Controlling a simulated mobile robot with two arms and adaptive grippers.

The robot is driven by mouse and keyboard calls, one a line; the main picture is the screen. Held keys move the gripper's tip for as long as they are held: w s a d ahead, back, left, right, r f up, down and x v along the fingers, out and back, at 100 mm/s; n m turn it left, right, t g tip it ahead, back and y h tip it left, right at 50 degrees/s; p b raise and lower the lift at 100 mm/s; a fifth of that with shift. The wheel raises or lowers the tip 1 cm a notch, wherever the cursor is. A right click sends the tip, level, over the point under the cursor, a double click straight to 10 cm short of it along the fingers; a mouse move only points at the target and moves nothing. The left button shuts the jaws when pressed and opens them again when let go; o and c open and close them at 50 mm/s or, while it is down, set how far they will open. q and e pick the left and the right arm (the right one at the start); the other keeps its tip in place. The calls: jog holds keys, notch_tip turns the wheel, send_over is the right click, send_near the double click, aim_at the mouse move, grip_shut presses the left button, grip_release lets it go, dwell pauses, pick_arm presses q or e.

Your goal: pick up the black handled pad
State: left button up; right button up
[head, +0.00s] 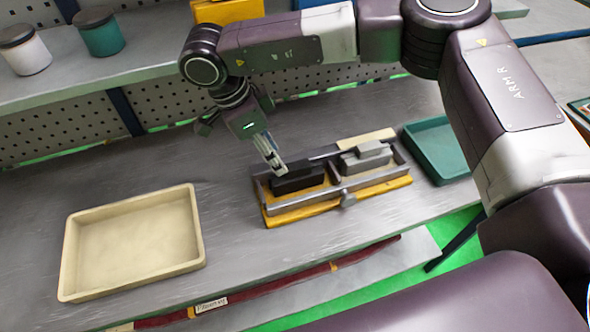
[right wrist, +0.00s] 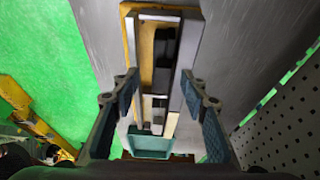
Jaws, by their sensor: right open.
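The black handled pad (head: 300,180) sits in the left part of a yellow-based fixture (head: 290,213) with grey metal rails. It also shows as a dark block between pale rails in the right wrist view (right wrist: 164,48). A grey handled pad (head: 366,159) sits in the right part of the fixture. My right gripper (head: 273,162) is above the left end of the black pad, pointing down, and covers part of it. In the right wrist view its two fingers (right wrist: 163,98) are wide apart with nothing held between them. Whether they touch the pad is unclear. My left gripper is not in view.
A cream tray (head: 67,255), empty, lies at the left of the grey table. A green tray (head: 420,125) stands right of the fixture. A shelf (head: 130,72) with a white jar (head: 25,52) and a green jar (head: 100,33) runs behind. Bare table lies between the cream tray and fixture.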

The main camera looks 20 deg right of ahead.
aim_at(296, 165)
jog(key=shift+h, duration=0.4)
jog(key=d+f+p, duration=0.2)
jog(key=d+f, duration=0.1)
jog(key=d+f+p, duration=0.1)
jog(key=shift+w+d+f+p, duration=0.3)
jog(key=shift+d+p, duration=0.1)
jog(key=shift+d+f, duration=0.1)
jog(key=shift+f, duration=0.45)
grip_shut()
jog(key=shift+w, duration=0.1)
